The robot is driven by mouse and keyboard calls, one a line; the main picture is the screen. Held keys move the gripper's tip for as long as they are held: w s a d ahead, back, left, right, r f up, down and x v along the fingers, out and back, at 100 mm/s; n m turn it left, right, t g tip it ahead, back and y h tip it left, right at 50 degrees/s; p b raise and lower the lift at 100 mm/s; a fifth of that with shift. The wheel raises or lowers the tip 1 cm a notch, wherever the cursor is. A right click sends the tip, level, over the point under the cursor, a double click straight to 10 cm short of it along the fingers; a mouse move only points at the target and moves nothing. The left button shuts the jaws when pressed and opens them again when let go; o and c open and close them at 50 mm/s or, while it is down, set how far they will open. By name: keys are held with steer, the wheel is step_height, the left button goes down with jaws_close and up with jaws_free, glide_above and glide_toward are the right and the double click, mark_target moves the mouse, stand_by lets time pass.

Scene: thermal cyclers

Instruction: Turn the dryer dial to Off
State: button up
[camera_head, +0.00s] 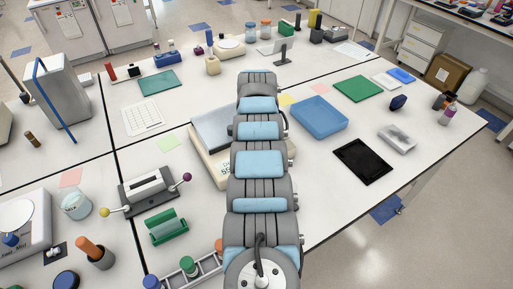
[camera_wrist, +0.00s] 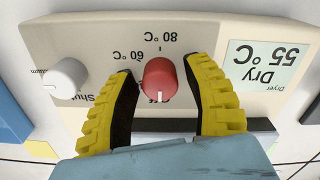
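The dryer (camera_head: 203,166) is a pale box with a grey top, partly hidden behind my arm in the head view. In the wrist view its front panel (camera_wrist: 105,40) appears upside down. The red dial (camera_wrist: 160,74) sits mid-panel, its white mark pointing down in the picture, near a partly hidden label that seems to read Off. The 60 °C and 80 °C labels are above it. The display (camera_wrist: 262,66) reads Dry 55 °C. My gripper (camera_wrist: 158,68) is open, its yellow fingers on either side of the dial, with narrow gaps showing.
A white knob (camera_wrist: 68,78) is on the same panel, left of my left-hand finger. In the head view a blue tray (camera_head: 319,118) and a black tablet (camera_head: 362,161) lie right of my arm. A grey device with ball-ended levers (camera_head: 150,190) stands to the left.

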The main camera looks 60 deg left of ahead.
steer(key=shift+o, duration=0.2)
steer(key=shift+r, duration=0.15)
step_height(320, 180, up, 12)
stand_by(0.5)
stand_by(0.5)
